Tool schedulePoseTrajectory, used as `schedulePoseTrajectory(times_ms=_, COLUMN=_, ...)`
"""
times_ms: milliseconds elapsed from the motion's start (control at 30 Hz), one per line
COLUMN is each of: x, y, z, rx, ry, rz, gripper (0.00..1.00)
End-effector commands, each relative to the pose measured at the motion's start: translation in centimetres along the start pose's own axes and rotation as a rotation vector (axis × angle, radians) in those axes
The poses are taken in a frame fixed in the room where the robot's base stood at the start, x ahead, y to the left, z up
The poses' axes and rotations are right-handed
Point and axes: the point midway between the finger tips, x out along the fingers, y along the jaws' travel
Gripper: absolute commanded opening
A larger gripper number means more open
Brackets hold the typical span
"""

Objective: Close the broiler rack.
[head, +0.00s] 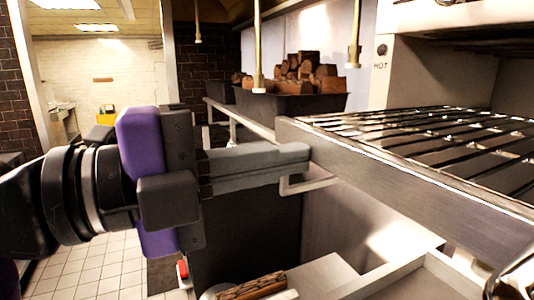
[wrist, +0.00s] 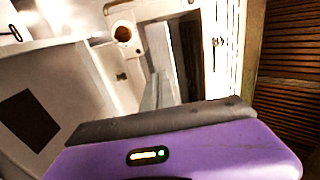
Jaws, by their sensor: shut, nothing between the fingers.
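The broiler rack (head: 400,165) is at the right of the head view, a metal frame with dark grate bars on top. It sticks out from under the pale broiler housing (head: 385,65), which is marked HOT. My gripper (head: 303,155) comes in from the left with its grey fingers shut and empty. The fingertips overlap the near left end of the rack's frame; I cannot tell whether they touch it. In the wrist view, the purple gripper body fills the bottom and the grey fingers (wrist: 155,75) reach upward.
A pale angled bar (head: 308,185) is just below my fingertips. A dark bin of split logs (head: 300,100) stands behind. Below are an open pale compartment (head: 400,280) and a log (head: 250,287). Tiled floor (head: 100,265) is clear at the lower left.

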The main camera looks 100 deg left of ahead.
Motion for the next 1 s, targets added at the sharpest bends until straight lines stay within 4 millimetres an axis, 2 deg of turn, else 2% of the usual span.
schedulePoseTrajectory(times_ms=267, x=0.1, y=0.0, z=0.0, rx=0.000, ry=0.000, rz=0.000, gripper=0.00)
schedulePoseTrajectory(times_ms=467, x=2.4, y=0.3, z=-0.1, rx=0.002, ry=0.004, rz=-0.001, gripper=0.00)
schedulePoseTrajectory(times_ms=567, x=4.7, y=0.4, z=-0.3, rx=0.001, ry=0.007, rz=-0.001, gripper=0.00)
schedulePoseTrajectory(times_ms=1000, x=17.3, y=0.1, z=-0.2, rx=-0.001, ry=0.004, rz=0.001, gripper=0.00)
